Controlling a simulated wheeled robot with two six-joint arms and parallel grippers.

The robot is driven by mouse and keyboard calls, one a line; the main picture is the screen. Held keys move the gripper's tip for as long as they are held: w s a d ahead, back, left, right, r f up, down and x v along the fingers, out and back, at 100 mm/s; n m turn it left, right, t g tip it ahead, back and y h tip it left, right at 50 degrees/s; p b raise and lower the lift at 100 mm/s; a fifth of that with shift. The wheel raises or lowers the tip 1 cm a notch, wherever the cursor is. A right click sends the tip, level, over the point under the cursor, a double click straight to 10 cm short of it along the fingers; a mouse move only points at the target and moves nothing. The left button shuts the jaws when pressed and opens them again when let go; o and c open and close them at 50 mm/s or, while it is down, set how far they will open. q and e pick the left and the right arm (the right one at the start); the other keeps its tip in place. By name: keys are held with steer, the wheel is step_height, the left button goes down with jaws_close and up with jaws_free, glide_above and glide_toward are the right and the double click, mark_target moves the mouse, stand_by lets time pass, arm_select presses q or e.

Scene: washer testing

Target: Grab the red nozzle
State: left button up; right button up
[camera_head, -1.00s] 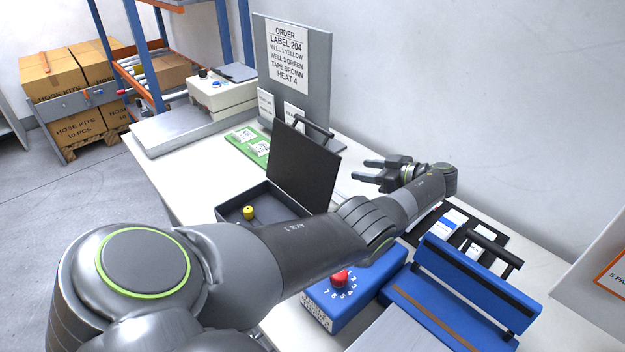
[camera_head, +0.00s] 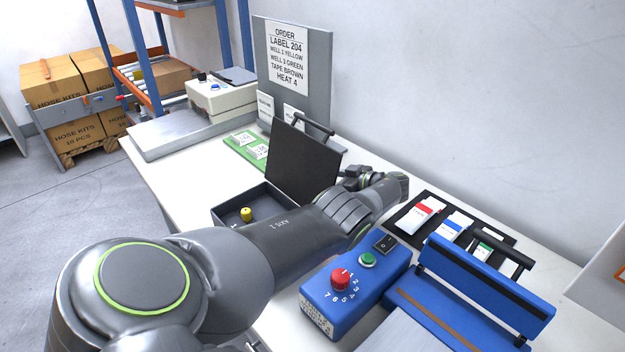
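No red nozzle can be made out. A yellow nozzle-like piece (camera_head: 246,214) stands in the open black case (camera_head: 228,206), whose dark lid (camera_head: 302,165) is raised. My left arm comes in from the left and crosses in front of the case. My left gripper (camera_head: 352,176) is just right of the lid, small and partly hidden, so its opening cannot be judged. A black tray (camera_head: 408,228) holds cards or packets with red (camera_head: 424,208), blue and green labels. My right gripper is not in view.
A blue heat sealer (camera_head: 478,290) with a control box (camera_head: 345,302) and red knob (camera_head: 340,279) stands front right. A green board (camera_head: 240,148), a grey order board (camera_head: 322,85) and a cream device (camera_head: 222,97) are farther back. My arm hides part of the table.

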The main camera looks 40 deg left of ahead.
arm_select(q)
steer(key=shift+a+f, duration=0.25)
steer(key=shift+a, duration=0.3)
steer(key=b+x, duration=0.3)
steer(key=x, duration=0.1)
steer(key=shift+f, duration=0.25)
steer(key=shift+a, duration=0.45)
jaws_close()
